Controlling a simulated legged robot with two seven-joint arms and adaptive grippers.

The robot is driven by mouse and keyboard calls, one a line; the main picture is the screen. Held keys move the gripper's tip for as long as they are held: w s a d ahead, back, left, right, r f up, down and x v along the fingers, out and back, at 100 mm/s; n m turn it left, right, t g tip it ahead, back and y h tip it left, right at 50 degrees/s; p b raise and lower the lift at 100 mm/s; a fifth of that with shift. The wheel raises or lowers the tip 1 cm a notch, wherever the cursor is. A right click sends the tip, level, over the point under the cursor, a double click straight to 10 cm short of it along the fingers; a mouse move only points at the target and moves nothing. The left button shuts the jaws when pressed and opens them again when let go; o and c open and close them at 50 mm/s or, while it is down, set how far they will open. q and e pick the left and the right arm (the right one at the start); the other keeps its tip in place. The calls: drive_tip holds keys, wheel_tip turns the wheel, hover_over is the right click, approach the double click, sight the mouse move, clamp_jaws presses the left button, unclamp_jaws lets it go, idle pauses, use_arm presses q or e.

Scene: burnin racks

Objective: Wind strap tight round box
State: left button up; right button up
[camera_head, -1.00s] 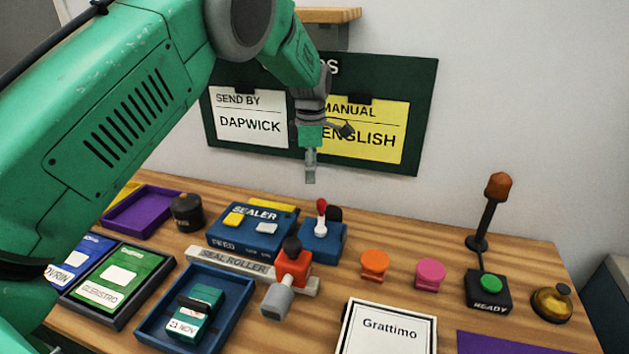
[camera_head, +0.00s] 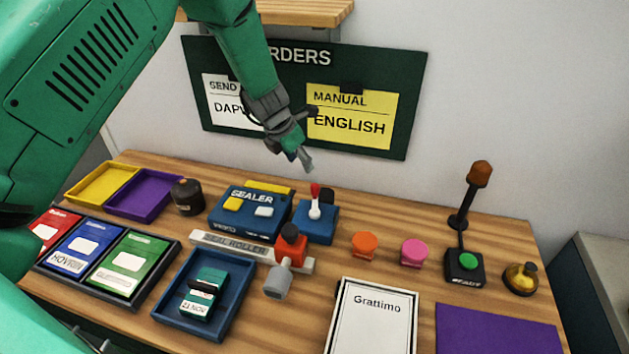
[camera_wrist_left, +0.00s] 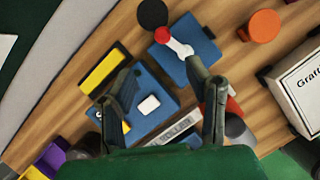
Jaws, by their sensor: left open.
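A teal box (camera_head: 204,291) with a dark strap across it lies in the blue tray (camera_head: 165,305) at the front left of the table. A blue lever unit (camera_head: 316,229) with a red and white lever (camera_head: 315,203) stands behind it to the right; the lever also shows in the left wrist view (camera_wrist_left: 174,41). My left gripper (camera_head: 304,161) is open and empty, in the air above the lever unit. In the left wrist view its fingers (camera_wrist_left: 166,88) are spread over the blue sealer and the lever unit, touching neither as far as I can tell. My right gripper is not in view.
Orange (camera_head: 365,245) and pink (camera_head: 414,252) knobs, a green button (camera_head: 467,261) and a bell (camera_head: 520,280) stand right. The order board (camera_head: 415,85) hangs behind.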

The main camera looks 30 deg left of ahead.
sight(315, 185)
use_arm(q)
drive_tip(key=x, duration=1.2)
drive_tip(key=shift+d+p, duration=0.35)
drive_tip(key=shift+d, duration=0.1)
drive_tip(key=shift+w+f, duration=0.15)
drive_tip(key=shift+f, duration=0.2)
drive_tip(key=shift+a+f, duration=0.2)
drive_tip(key=shift+a, duration=0.2)
drive_tip(key=shift+d, duration=0.2)
clamp_jaws()
drive_tip(key=shift+w+d, duration=0.1)
